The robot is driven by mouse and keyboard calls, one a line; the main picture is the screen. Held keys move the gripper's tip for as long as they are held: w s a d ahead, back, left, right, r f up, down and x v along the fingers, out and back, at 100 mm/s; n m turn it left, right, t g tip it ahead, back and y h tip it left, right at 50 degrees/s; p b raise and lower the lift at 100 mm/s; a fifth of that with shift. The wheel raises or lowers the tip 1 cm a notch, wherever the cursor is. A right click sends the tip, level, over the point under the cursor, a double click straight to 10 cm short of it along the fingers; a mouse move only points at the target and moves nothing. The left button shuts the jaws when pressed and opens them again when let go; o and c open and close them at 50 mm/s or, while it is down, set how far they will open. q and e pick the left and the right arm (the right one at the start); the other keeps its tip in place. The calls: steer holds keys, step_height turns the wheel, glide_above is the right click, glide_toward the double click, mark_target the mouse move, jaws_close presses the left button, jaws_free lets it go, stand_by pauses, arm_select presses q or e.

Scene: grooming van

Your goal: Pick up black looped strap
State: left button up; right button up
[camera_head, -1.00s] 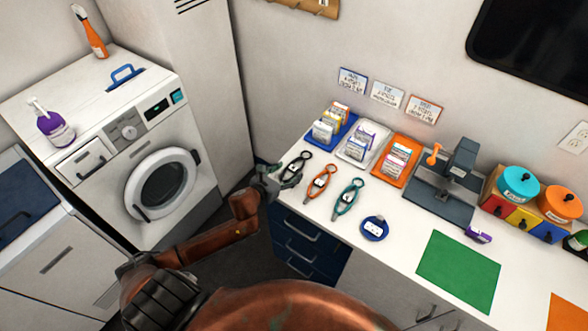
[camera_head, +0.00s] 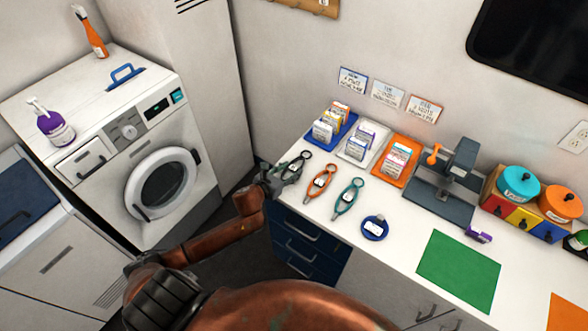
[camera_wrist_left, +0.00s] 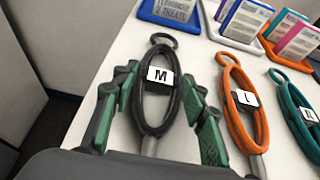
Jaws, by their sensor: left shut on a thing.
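The black looped strap (camera_head: 301,160) with a white tag lies at the left end of the white counter. In the left wrist view the strap (camera_wrist_left: 147,108) shows its small end ring, long loop and "M" tag. My left gripper (camera_head: 281,179) is at the strap's near end, at the counter's left edge. In the left wrist view its green-padded fingers (camera_wrist_left: 160,95) are on either side of the loop, shut on the strap. The strap still appears to lie on the counter. My right gripper is not in view.
An orange looped strap (camera_head: 320,182) and a teal one (camera_head: 347,199) lie close to the right. A blue round coil (camera_head: 375,228) lies beyond them. Blue, white and orange (camera_head: 409,171) card trays stand behind. Blue drawers (camera_head: 300,240) are below the counter edge.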

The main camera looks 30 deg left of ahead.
arm_select(q)
steer(key=c, duration=0.3)
steer(key=shift+r, duration=0.15)
steer(key=shift+r, duration=0.6)
steer(key=s+r, duration=0.1)
steer(key=r, duration=0.1)
steer(key=s+r+p, duration=0.1)
steer(key=r, duration=0.1)
steer(key=s+r, duration=0.2)
steer(key=r, duration=0.1)
steer(key=shift+s+d, duration=0.1)
steer(key=shift+d, duration=0.25)
steer(key=s+r, duration=0.1)
steer(key=s, duration=0.2)
steer(key=s+d+r, duration=0.1)
steer(key=s+r, duration=0.1)
steer(key=s, duration=0.1)
steer(key=s+r, duration=0.1)
steer(key=s, duration=0.2)
steer(key=shift+s+d+r, duration=0.3)
steer(key=shift+d, duration=0.1)
